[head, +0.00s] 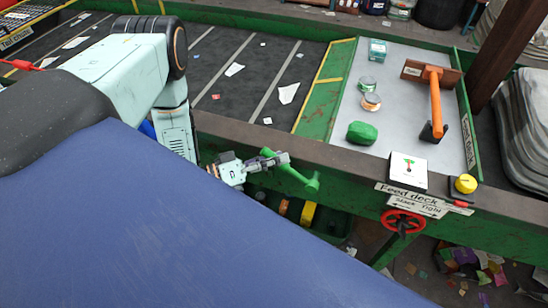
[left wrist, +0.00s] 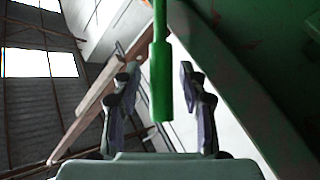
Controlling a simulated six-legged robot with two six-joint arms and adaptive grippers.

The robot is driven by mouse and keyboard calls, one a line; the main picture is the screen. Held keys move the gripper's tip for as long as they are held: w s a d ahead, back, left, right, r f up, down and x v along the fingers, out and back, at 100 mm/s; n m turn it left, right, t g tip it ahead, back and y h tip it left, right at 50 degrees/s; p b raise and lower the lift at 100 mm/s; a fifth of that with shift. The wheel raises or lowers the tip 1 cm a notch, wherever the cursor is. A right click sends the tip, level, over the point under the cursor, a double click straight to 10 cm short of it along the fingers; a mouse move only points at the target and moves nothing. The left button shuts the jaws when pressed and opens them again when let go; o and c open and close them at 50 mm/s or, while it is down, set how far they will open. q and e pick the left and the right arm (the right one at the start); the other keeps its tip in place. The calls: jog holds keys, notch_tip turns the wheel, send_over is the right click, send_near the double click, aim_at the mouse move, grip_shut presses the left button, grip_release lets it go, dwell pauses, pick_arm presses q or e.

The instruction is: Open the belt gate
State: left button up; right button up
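A green lever (head: 298,177) with a thick end sticks out at the front side of the belt frame. In the left wrist view the green lever (left wrist: 161,80) stands between the two fingers of my left gripper, with a visible gap on each side. My left gripper (head: 277,158) is open around the lever and does not appear to grip it. A green panel with yellow edges (head: 322,88) lies between the dark belt (head: 235,75) and the grey feed deck (head: 398,80); I cannot tell whether it is the gate. My right gripper is not in view.
The deck holds cans (head: 371,101), a green lump (head: 362,133) and an orange lever (head: 436,100). A red handwheel (head: 403,222), a sign box (head: 408,170) and a yellow knob (head: 465,184) are at the right front. Paper scraps lie on the belt.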

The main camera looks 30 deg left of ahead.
pick_arm(q)
jog(key=shift+w+d, duration=0.1)
jog(key=shift+d, duration=0.05)
jog(key=shift+c, duration=1.4)
grip_shut()
